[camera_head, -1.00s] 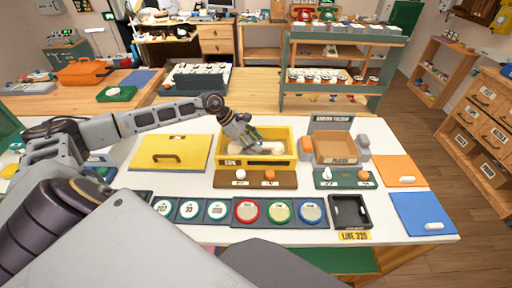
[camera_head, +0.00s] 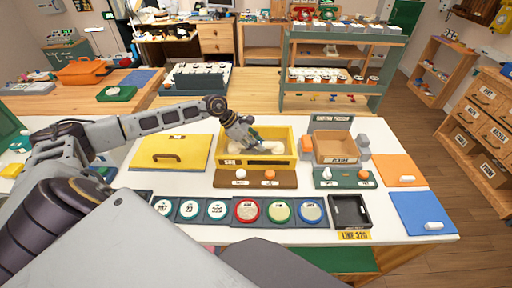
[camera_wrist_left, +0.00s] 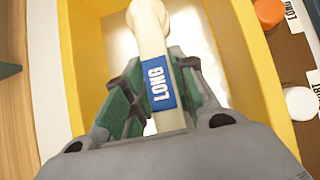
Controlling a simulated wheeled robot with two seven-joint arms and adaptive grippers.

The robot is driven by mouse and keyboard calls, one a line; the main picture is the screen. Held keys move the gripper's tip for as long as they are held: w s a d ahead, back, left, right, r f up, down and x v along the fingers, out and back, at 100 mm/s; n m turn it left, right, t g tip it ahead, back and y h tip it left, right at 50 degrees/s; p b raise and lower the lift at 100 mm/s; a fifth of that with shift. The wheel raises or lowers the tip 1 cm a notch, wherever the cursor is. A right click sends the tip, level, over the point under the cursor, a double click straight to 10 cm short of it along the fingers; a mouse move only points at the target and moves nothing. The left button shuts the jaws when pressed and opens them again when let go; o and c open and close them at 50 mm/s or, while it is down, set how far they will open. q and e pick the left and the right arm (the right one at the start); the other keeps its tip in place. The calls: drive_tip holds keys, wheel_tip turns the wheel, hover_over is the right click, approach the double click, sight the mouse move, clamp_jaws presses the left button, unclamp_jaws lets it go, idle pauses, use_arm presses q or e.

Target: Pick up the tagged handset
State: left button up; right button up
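A cream handset (camera_wrist_left: 151,40) with a blue tag reading LONG (camera_wrist_left: 160,86) lies in a yellow box (camera_head: 288,141); in the head view the handset (camera_head: 267,147) is partly covered by my gripper. My left gripper (camera_head: 250,146) reaches down into the box from the left. In the left wrist view the green-padded fingers (camera_wrist_left: 160,100) stand apart on either side of the handset by the tag. A pale gap shows between the left finger and the handset; the right finger is close to it or touching. My right gripper is out of view.
A yellow lid with a handle (camera_head: 171,154) lies left of the box. A brown strip with two knobs (camera_head: 255,180) runs in front. A cardboard tray (camera_head: 336,147) stands to the right. A row of round dials and a black tray (camera_head: 350,211) lie nearer.

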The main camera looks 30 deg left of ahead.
use_arm(q)
clamp_jaws()
drive_tip(key=shift+r, duration=0.15)
drive_tip(key=shift+r, duration=4.95)
